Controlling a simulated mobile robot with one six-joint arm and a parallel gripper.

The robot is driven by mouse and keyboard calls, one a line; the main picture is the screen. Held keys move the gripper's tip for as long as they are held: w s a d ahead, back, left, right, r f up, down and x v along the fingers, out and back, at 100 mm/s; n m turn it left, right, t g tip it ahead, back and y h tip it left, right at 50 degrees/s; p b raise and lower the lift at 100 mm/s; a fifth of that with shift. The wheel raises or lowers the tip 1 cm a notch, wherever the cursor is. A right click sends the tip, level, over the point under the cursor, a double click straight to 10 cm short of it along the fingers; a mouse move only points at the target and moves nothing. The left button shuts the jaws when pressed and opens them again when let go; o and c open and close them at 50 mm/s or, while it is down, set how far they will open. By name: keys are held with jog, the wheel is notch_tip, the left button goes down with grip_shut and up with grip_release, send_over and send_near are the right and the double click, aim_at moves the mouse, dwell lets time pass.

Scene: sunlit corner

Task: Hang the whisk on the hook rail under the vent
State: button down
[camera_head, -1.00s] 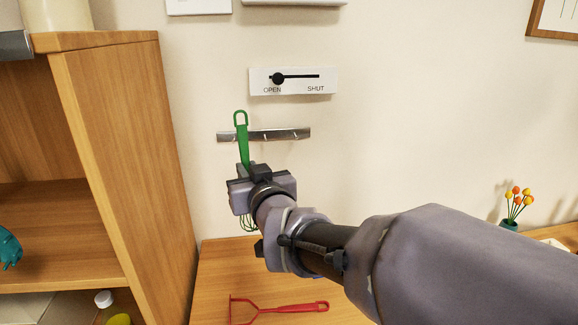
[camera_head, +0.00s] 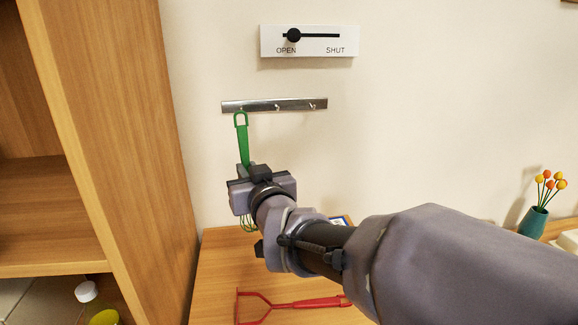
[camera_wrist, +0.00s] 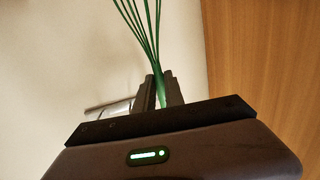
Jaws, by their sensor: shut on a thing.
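My gripper (camera_head: 247,172) is shut on the green handle of the whisk (camera_head: 243,140) and holds it upright, loop up and wires down. The wires (camera_head: 248,223) are mostly hidden behind my gripper. The wrist view shows the whisk's wires (camera_wrist: 143,25) fanning out beyond the fingers (camera_wrist: 160,88). The metal hook rail (camera_head: 290,104) is on the wall with small hooks. The handle loop appears at the rail's lower edge, by its left end. I cannot tell whether it touches a hook. The rail also shows in the wrist view (camera_wrist: 112,107).
A white slider plate (camera_head: 310,42) marked OPEN and SHUT is above the rail, its knob at OPEN. A wooden shelf unit (camera_head: 115,130) stands close on the left. A red utensil (camera_head: 300,303) lies on the wooden table (camera_head: 215,275). A flower vase (camera_head: 534,221) is at right.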

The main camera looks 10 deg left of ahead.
jog(key=shift+w+a+r+p, duration=0.1)
jog(key=shift+w+a+p, duration=0.1)
jog(key=shift+w+p, duration=0.35)
jog(key=shift+w+a+p, duration=0.15)
jog(key=shift+w+p, duration=0.05)
jog(key=shift+w, duration=0.55)
jog(key=w+a+f+p, duration=0.1)
jog(key=w+f, duration=0.1)
jog(key=w, duration=0.5)
jog(key=shift+a, duration=0.4)
jog(key=shift+r, duration=0.15)
